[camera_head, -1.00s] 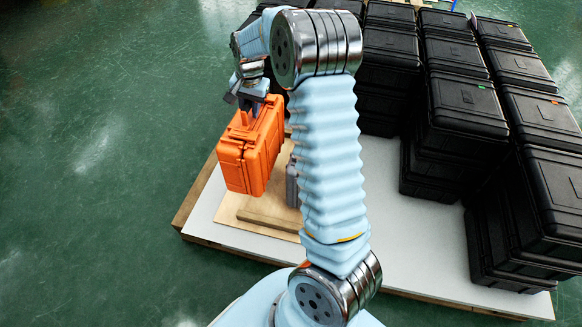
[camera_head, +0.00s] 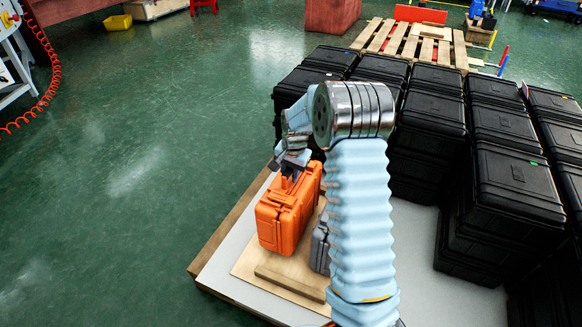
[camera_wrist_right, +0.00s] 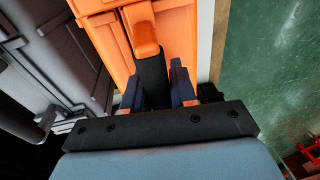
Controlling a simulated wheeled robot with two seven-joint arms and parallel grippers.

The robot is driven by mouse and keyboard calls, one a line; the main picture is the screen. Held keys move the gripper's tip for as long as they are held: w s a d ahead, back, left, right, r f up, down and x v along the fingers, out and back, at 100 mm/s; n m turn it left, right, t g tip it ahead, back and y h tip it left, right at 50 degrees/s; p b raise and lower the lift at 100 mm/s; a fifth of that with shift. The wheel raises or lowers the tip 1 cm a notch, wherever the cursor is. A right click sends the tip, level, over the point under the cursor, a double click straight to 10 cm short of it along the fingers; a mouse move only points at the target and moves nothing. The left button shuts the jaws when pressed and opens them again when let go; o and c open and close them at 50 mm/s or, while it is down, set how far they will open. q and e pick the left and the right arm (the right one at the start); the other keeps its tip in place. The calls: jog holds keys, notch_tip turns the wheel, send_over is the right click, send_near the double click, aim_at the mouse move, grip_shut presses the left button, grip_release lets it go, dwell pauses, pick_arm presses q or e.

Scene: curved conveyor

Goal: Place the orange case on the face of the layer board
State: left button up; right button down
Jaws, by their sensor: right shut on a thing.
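The orange case (camera_head: 283,217) stands upright over the light wooden layer board (camera_head: 244,264) on the left part of the pallet. My right gripper (camera_head: 291,172) is above it, shut on its top handle. The wrist view shows the orange case (camera_wrist_right: 180,35) beneath the right gripper's fingers (camera_wrist_right: 153,75). Whether the case's underside touches the board is unclear. A grey case (camera_head: 319,246) stands on the board just right of the orange one, partly hidden by my arm. My left gripper is out of view.
A wooden strip (camera_head: 290,284) lies on the board in front of the cases. Stacked black cases (camera_head: 515,180) fill the pallet's right and back. Green floor (camera_head: 130,220) is clear on the left. An empty wooden pallet (camera_head: 415,42) lies farther back.

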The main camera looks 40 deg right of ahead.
jog(key=shift+f, duration=0.9)
jog(key=shift+f, duration=0.15)
jog(key=c, duration=0.9)
grip_release()
notch_tip(320, 180, up, 12)
jog(key=s+p, duration=0.2)
jog(key=shift+a, duration=0.2)
